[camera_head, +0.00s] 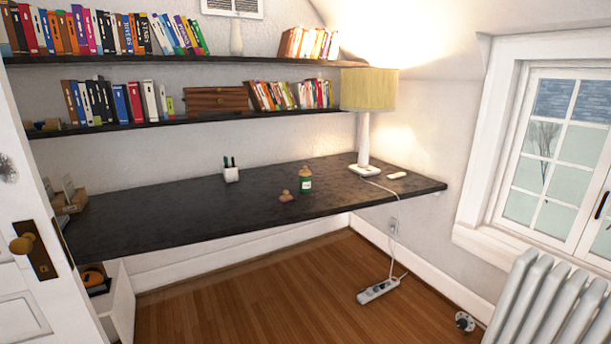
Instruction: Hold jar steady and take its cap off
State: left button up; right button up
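A small green jar (305,182) with a pale label stands upright on the dark desk (160,205), right of the desk's middle and near its front edge. A tan cap-like top shows on the jar; at this size I cannot tell how it is fastened. A small pinkish-brown object (286,196) lies on the desk just left of the jar, apart from it; I cannot tell what it is. Neither of my grippers is in view, and nothing touches the jar.
A lamp (365,130) stands behind the jar to the right, its cord hanging to a power strip (378,291) on the floor. A white pen cup (231,175) stands left of the jar. Bookshelves (200,122) overhang the desk. A radiator (555,305) is at right, an open door (25,200) at left.

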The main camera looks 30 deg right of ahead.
aim_at(304, 172)
jog(key=i+l+z, duration=0.4)
jog(key=i+l, duration=1.35)
